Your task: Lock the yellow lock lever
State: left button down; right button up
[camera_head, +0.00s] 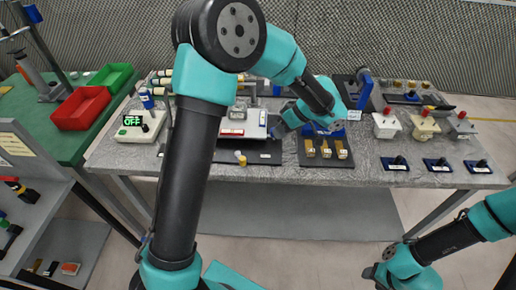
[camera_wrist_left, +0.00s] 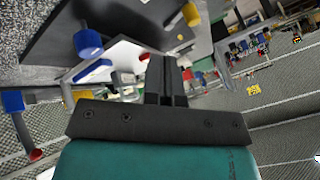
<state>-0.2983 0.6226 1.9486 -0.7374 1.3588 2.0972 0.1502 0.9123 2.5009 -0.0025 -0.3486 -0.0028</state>
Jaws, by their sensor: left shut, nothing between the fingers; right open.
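A small yellow piece, which looks like the lock lever (camera_head: 240,157), stands at the front of a black plate (camera_head: 265,158) before a white device (camera_head: 232,127). A yellow knob-ended part, probably the same lever, shows at the top of the left wrist view (camera_wrist_left: 190,14). Whether it is locked cannot be told. My left gripper (camera_head: 274,130) is shut and empty, beside the white device and above and to the right of the yellow piece. Its fingers also show together in the left wrist view (camera_wrist_left: 166,75). My right gripper (camera_head: 372,277) is open, low in front of the table.
A dark board with several brass-coloured blocks (camera_head: 326,148) lies right of the black plate. A blue stand (camera_head: 364,92) rises behind it. A digital meter (camera_head: 138,125) sits at left.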

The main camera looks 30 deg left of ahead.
pick_arm(q)
jog(key=x, duration=0.9)
jog(key=shift+s+a, duration=0.1)
jog(key=s, duration=0.1)
jog(key=s+a, duration=0.1)
jog(key=shift+s+a+f, duration=0.25)
jog(key=shift+s+f, duration=0.1)
jog(key=shift+s, duration=0.05)
jog(key=shift+s+a, duration=0.2)
jog(key=shift+s, duration=0.3)
